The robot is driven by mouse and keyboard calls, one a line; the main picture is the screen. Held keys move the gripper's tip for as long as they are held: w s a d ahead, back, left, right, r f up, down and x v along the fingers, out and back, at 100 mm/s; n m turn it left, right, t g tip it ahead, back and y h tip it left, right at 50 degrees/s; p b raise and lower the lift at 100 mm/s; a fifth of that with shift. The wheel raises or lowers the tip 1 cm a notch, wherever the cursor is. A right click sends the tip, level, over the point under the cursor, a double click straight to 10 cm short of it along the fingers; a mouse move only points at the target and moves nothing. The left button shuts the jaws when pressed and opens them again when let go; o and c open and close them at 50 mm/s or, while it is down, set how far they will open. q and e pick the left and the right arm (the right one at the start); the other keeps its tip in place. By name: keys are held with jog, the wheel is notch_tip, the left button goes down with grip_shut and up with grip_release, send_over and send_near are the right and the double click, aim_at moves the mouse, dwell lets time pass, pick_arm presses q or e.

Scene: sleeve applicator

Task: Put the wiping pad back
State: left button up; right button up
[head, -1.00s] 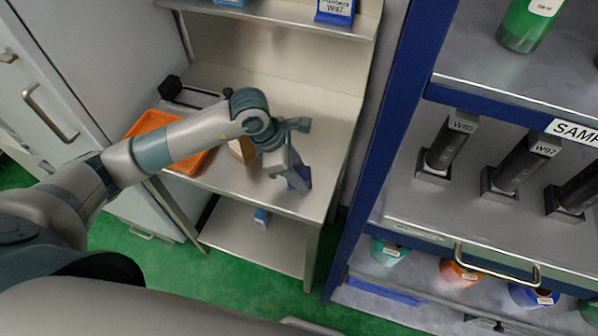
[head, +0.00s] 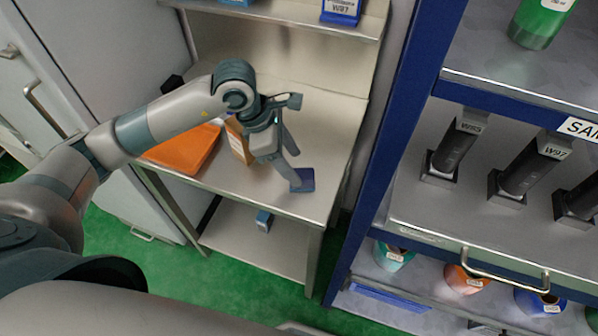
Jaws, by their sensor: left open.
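A small dark blue pad (head: 304,180), which looks like the wiping pad, lies on the steel bench top near its front right edge. My left gripper (head: 294,168) is open, with its fingers pointing down toward the pad. One fingertip overlaps the pad's left edge in the picture; I cannot tell whether it touches. The other finger is spread apart, above the pad in the picture. My right gripper is not in view.
An orange tray (head: 184,150) and a brown box (head: 238,141) stand on the bench, partly behind my left arm. A blue item (head: 264,221) is on the lower shelf. A blue-framed rack (head: 398,150) with dark holders stands right.

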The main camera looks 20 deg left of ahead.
pick_arm(q)
jog(key=b+v, duration=0.1)
jog(key=v, duration=0.5)
dwell(0.4)
